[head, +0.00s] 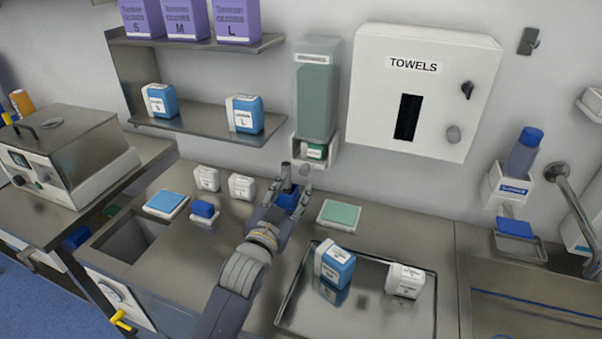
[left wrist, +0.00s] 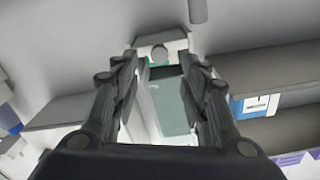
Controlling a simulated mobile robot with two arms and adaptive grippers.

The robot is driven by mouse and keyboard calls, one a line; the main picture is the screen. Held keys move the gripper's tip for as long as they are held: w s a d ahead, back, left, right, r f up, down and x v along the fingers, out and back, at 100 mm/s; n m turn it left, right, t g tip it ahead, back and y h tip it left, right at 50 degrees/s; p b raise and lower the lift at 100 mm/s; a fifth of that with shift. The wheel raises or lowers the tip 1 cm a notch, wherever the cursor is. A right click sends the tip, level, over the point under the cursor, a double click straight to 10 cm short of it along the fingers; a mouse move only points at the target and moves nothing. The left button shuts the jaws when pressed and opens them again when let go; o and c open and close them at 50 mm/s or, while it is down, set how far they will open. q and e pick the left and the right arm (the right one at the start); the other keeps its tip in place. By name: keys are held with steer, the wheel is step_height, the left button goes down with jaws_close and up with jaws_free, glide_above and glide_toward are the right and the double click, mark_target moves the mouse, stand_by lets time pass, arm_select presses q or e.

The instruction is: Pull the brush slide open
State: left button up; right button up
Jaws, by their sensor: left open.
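The brush dispenser (head: 317,85) is a tall clear box on the wall with green contents. At its foot is the white brush slide (head: 328,160), with a green-and-white pack showing in it. A round grey knob (head: 305,170) shows at its front. My left gripper (head: 296,176) is open and empty just below and in front of the slide. In the left wrist view, the slide front with its knob (left wrist: 160,53) lies ahead between the tips of my open left gripper (left wrist: 160,68), which look apart from it. My right gripper is not in view.
A towel cabinet (head: 425,90) hangs to the right of the dispenser, and shelves (head: 205,122) with boxes are on its left. Below, the steel counter (head: 225,245) holds small white boxes, a green pad (head: 340,214) and a tray (head: 372,300) with two boxes.

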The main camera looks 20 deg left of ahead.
mark_target(303, 173)
arm_select(q)
steer(key=w, duration=0.3)
steer(key=shift+w, duration=0.4)
steer(key=shift+w+d+f+p, duration=0.1)
steer(key=shift+w+p, duration=0.35)
steer(key=shift+w, duration=0.9)
jaws_close()
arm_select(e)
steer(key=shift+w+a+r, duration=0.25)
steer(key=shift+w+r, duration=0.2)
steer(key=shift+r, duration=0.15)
